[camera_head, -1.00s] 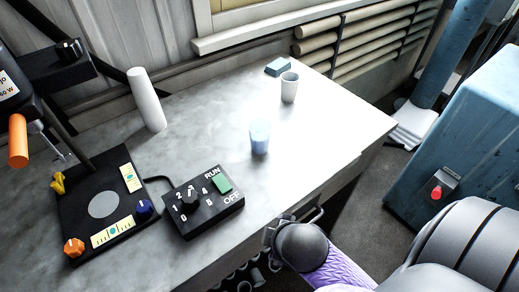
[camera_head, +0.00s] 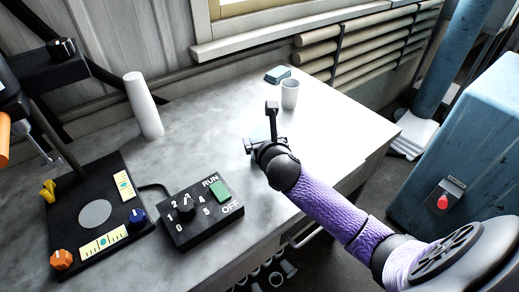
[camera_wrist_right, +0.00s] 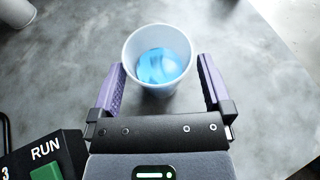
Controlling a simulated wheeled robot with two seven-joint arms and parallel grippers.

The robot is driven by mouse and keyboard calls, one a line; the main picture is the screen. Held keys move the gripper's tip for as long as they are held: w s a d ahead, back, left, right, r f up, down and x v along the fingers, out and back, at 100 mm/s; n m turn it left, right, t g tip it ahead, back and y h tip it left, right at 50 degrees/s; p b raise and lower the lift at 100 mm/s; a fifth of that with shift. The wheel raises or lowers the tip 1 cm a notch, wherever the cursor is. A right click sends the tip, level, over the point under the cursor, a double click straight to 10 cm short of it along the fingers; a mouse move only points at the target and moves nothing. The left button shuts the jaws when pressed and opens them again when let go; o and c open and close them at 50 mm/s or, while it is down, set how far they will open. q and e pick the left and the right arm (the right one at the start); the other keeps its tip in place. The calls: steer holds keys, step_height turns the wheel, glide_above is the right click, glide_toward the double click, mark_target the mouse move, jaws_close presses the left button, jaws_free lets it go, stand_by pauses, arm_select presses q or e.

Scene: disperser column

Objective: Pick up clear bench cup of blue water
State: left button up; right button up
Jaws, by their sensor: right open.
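The clear bench cup of blue water (camera_wrist_right: 160,66) stands upright on the bench in the right wrist view, with blue liquid inside. My right gripper (camera_wrist_right: 160,88) is open, with one purple-padded finger on each side of the cup's near part. I cannot tell whether the fingers touch it. In the head view my right gripper (camera_head: 262,128) is over the bench where the cup stands, and the cup is hidden behind it. My left gripper does not show.
A black control box (camera_head: 199,211) with a dial and green switch is close to the gripper's left. A white cylinder (camera_head: 144,106) and a black plate (camera_head: 97,213) are at left.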

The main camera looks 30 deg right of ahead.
steer(key=x, duration=0.3)
steer(key=shift+b, duration=0.3)
steer(key=shift+s, duration=0.1)
steer(key=c, duration=1.1)
